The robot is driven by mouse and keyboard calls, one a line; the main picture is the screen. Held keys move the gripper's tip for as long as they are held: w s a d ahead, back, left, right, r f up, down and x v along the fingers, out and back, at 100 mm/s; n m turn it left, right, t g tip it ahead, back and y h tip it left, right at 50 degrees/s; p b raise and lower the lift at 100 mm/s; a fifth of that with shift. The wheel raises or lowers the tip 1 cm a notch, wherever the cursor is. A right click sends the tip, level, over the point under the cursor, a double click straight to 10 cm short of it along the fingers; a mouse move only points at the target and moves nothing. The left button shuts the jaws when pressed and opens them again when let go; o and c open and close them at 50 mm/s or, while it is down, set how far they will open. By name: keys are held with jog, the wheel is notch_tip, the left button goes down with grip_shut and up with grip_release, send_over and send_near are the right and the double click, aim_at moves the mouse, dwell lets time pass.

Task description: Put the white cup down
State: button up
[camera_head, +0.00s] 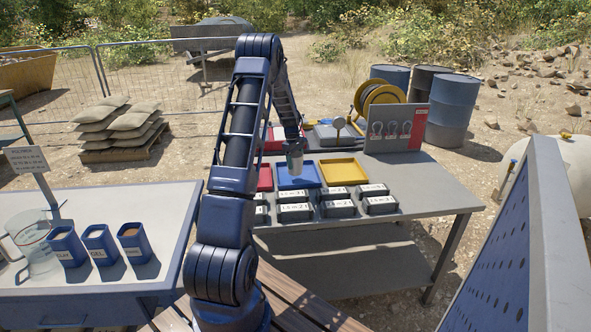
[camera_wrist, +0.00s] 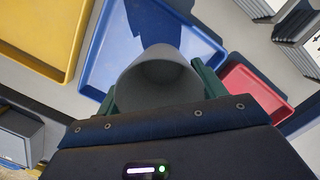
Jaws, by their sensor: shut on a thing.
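My gripper (camera_head: 294,144) is over the grey table (camera_head: 415,178), with its jaws shut on the white cup (camera_head: 295,162). In the wrist view the cup (camera_wrist: 160,78) looks pale grey, and its open mouth and inside show. Green fingers of my gripper (camera_wrist: 158,92) stand on both sides of it. The blue tray (camera_head: 293,183) is below and behind the cup. It also shows in the wrist view (camera_wrist: 105,55), with a dark shadow on it. I cannot tell the exact gap between cup and tray.
A yellow tray (camera_head: 343,172) lies right of the blue one, a red tray (camera_head: 265,179) left. Several labelled dark blocks (camera_head: 338,208) line the front. A panel with shackles (camera_head: 397,128) stands behind. Blue containers (camera_head: 100,244) stand on the left table. A perforated blue panel (camera_head: 505,262) rises at right.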

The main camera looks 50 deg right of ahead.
aim_at(296, 168)
jog(key=shift+f, duration=2.05)
jog(key=o, duration=1)
jog(key=shift+f, duration=0.15)
jog(key=shift+c, duration=0.2)
notch_tip(296, 168, up, 12)
jog(key=w, duration=0.2)
